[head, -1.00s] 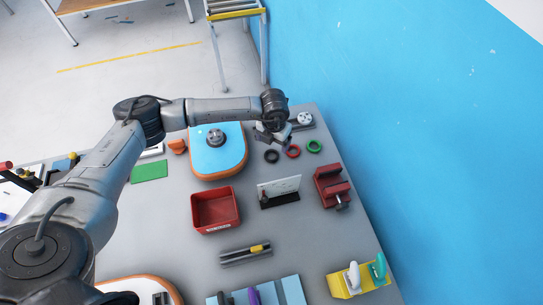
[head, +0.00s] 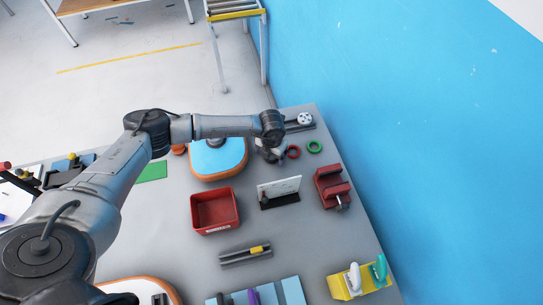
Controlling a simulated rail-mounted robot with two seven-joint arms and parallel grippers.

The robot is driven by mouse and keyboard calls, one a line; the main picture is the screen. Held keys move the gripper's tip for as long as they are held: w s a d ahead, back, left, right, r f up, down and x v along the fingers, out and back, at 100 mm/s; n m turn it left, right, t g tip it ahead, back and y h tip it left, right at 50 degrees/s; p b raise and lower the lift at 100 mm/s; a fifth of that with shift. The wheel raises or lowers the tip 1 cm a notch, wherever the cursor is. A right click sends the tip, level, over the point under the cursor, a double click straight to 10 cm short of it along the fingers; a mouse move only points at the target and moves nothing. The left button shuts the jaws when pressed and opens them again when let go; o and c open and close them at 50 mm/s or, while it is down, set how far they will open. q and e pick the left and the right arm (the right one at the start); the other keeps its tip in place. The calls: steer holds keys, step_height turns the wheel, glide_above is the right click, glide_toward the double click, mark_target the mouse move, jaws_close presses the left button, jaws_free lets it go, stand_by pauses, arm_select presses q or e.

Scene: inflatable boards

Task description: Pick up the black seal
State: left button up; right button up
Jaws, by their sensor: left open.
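My left gripper (head: 271,155) is low over the far part of the grey table, just left of the red seal, and its fingers are small and hard to make out. It is open. The black seal cannot be made out now; the gripper covers the spot where it lay. The red seal (head: 293,152) and the green seal (head: 314,146) lie flat on the table to the right of the gripper. My right gripper is not in view.
A blue inflatable board (head: 218,158) with an orange edge lies left of the gripper. A red bin (head: 215,210), a white card in a black stand (head: 279,188) and a red vise (head: 332,186) stand nearer. A blue wall (head: 400,130) rises along the right.

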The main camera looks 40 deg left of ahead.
arm_select(q)
steer(key=shift+c, duration=0.3)
steer(key=c, duration=0.9)
steer(key=shift+c, duration=0.2)
steer(key=shift+r, duration=0.15)
